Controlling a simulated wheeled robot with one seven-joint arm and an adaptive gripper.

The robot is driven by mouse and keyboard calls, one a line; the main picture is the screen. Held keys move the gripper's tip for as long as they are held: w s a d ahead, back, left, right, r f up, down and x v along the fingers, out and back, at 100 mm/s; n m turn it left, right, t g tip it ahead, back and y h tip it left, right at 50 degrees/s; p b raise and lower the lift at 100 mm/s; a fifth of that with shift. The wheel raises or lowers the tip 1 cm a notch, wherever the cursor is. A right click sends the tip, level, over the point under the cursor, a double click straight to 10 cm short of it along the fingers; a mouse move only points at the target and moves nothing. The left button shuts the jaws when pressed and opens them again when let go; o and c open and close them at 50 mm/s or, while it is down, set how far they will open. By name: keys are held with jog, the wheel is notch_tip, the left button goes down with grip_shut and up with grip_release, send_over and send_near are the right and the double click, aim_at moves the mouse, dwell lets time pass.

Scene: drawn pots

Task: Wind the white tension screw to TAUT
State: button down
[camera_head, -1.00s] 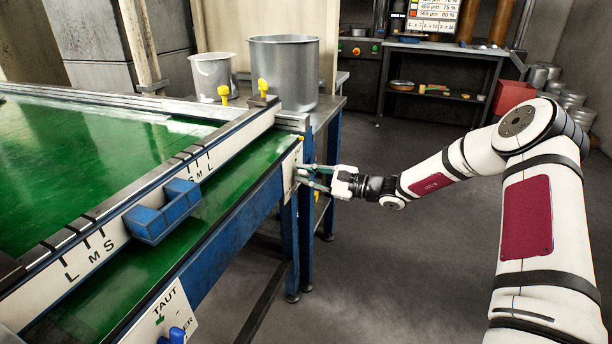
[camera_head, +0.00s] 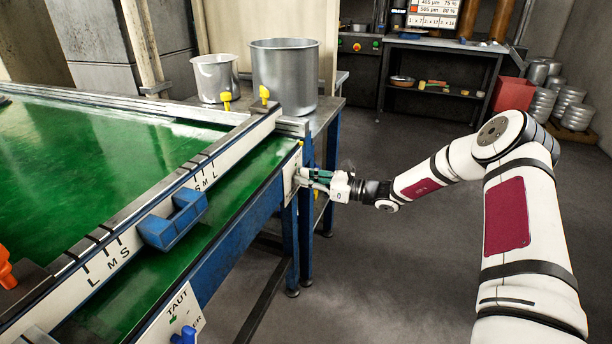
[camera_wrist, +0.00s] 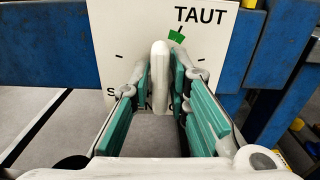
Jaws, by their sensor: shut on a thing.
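The white tension screw (camera_wrist: 160,62) shows in the wrist view as an upright white bar in front of a white plate (camera_wrist: 110,35). The plate bears the word TAUT at the upper right, a green mark (camera_wrist: 176,36) below it, and partly hidden lettering lower down. The bar stands upright, left of the green mark. My gripper (camera_wrist: 163,88) is shut on the bar, with a green-padded finger on each side. In the head view my gripper (camera_head: 308,179) is at the plate (camera_head: 290,174) on the table's far corner; the screw is hard to make out there.
A second plate (camera_head: 178,320) with a blue screw (camera_head: 184,336) is at the near end. The green table (camera_head: 90,160) with a blue slider (camera_head: 172,220) lies left. A bucket (camera_head: 215,80) and a large pot (camera_head: 284,75) stand behind. The floor right of the table is clear.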

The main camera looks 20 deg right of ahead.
jog(key=shift+m+p, duration=0.5)
jog(key=shift+m, duration=1.8)
jog(key=c, duration=1.6)
grip_release()
jog(key=shift+c, duration=0.2)
jog(key=v, duration=1.2)
jog(key=shift+w+d, duration=0.1)
